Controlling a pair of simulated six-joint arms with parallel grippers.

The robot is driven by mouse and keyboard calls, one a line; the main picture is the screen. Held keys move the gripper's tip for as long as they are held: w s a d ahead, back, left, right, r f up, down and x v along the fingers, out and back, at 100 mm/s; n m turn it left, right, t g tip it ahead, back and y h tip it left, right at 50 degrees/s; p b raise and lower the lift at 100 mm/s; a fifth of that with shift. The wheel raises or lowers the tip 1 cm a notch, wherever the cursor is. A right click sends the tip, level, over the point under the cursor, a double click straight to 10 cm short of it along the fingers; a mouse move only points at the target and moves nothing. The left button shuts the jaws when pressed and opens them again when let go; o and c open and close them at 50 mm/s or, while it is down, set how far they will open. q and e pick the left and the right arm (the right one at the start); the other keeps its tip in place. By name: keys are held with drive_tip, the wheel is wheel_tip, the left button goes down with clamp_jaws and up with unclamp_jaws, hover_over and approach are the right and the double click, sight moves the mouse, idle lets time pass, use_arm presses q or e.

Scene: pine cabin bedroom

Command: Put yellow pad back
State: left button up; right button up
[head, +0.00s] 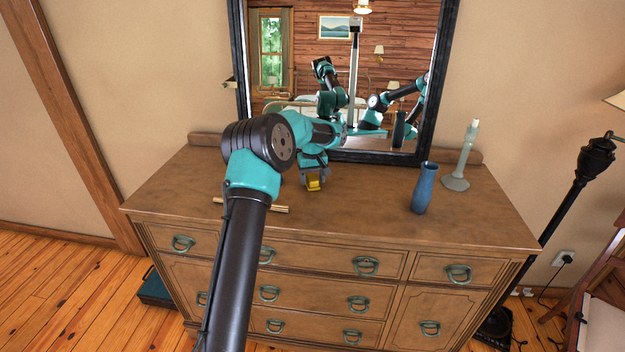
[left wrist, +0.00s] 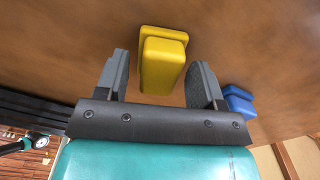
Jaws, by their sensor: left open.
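The yellow pad (head: 313,184) is on or just above the brown dresser top (head: 350,215), near the mirror. It also shows in the left wrist view (left wrist: 162,65) as a stepped yellow block. My left gripper (head: 315,179) is over it with the jaws apart. In the left wrist view the two grey fingers (left wrist: 160,82) stand on either side of the pad, with gaps visible on both sides. A similar blue block (left wrist: 238,102) lies outside the right-hand finger in that view. My own arm covers part of the dresser top. My right gripper shows in neither view directly.
A dark-framed mirror (head: 436,100) stands at the back and reflects my arms. A blue vase (head: 423,190) and a pale candlestick (head: 463,160) stand on the right of the dresser. A thin wooden edge (head: 278,209) shows beside my left arm. The front right top is clear.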

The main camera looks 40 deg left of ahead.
sight(313, 177)
use_arm(q)
wheel_tip(313, 177, up, 12)
drive_tip(key=shift+f, duration=0.15)
idle(0.3)
